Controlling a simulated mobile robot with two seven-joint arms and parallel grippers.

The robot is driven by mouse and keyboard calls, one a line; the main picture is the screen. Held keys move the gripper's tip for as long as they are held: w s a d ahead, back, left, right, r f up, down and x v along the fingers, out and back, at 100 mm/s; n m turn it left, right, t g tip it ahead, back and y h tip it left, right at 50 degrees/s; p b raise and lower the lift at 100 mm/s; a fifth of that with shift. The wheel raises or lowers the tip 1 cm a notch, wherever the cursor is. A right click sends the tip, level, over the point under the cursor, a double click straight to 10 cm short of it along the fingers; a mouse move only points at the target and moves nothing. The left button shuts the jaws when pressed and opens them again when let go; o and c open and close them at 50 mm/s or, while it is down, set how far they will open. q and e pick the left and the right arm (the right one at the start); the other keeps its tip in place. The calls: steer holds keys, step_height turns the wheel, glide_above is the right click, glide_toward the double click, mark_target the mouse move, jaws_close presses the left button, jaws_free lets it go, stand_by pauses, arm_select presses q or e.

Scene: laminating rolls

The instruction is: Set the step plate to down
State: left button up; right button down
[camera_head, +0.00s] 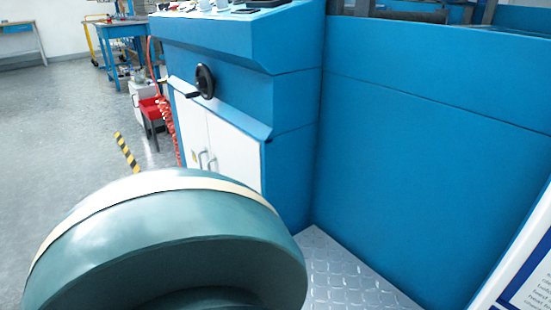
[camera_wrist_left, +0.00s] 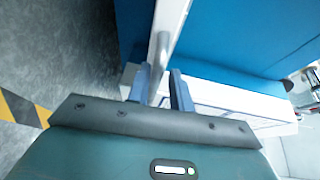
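A grey diamond-patterned plate (camera_head: 345,278), which looks like the step plate, shows at the bottom of the head view, at the foot of the blue machine. Its near part is cut off, and its height above the floor is hard to judge. My left gripper (camera_wrist_left: 160,70) shows in the left wrist view with two dark fingers apart. A pale metal bar (camera_wrist_left: 160,48) runs up between and beyond the fingertips; contact with them cannot be made out. The large teal part in the head view's foreground is mine and hides the area behind it. My right gripper is not in view.
The blue machine (camera_head: 430,150) fills the right, with a black handwheel (camera_head: 205,81) and white cabinet doors (camera_head: 220,150). A white printed panel (camera_head: 530,265) stands at lower right. Open grey floor (camera_head: 60,130) lies left, with a yellow-black stripe (camera_head: 127,152).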

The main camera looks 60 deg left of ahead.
arm_select(q)
steer(key=shift+o, duration=1.3)
steer(key=shift+d, duration=0.1)
steer(key=shift+s, duration=0.1)
steer(key=v, duration=1.3)
steer(key=shift+s+f, duration=0.15)
steer(key=shift+s, duration=0.05)
